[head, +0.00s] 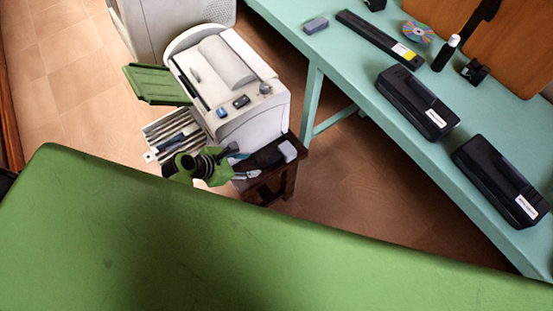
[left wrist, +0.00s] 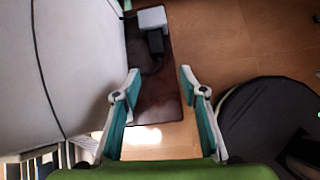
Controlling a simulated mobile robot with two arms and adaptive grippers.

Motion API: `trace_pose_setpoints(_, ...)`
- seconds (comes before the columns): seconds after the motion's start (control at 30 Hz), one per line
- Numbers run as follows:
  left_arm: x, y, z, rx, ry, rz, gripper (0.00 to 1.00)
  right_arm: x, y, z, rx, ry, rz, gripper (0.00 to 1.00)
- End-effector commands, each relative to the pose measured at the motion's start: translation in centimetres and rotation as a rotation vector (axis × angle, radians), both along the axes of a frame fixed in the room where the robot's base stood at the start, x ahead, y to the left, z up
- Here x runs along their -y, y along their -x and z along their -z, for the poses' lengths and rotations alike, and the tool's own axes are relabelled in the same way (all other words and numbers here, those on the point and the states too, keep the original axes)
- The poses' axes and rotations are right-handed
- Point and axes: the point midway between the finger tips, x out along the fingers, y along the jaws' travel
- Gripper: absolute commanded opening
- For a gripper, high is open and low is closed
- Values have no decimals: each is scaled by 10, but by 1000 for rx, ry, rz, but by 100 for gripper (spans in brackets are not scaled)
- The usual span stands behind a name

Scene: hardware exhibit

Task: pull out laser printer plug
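The white laser printer (head: 240,85) stands on a dark wooden stool (head: 287,180); it fills the left of the left wrist view (left wrist: 75,65). On the stool's top, beside the printer, a black plug (left wrist: 155,42) with a dark cord sits against a small light grey socket block (left wrist: 152,18). The block also shows in the head view (head: 288,150). My left gripper (head: 243,163) is beside the stool. In the left wrist view its fingers (left wrist: 159,74) are apart and empty, with the plug beyond the tips. My right gripper is in neither view.
A teal table (head: 340,65) runs along the right with black boxes (head: 417,100), a disc (head: 418,31) and a bottle (head: 446,53). A green tray (head: 157,84) sticks out from the printer's left. Tiled floor (head: 50,65) is open at left.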

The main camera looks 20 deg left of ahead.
Motion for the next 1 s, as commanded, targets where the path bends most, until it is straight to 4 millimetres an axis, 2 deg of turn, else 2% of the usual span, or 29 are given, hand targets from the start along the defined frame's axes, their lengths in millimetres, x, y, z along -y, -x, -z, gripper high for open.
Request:
trace_pose_setpoints(0.1,-1,-8,-9,-13,77,-78,39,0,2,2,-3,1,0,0)
trace_pose_setpoints(0.23,3,-13,-5,-19,94,-93,39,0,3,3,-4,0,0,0)
trace_pose_setpoints(0.37,12,-25,10,-20,93,-91,39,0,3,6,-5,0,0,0)
trace_pose_setpoints(0.7,43,-65,63,-19,90,-90,39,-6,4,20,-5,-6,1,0)
trace_pose_setpoints(1.0,57,-83,85,-18,89,-91,39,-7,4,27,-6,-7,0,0)
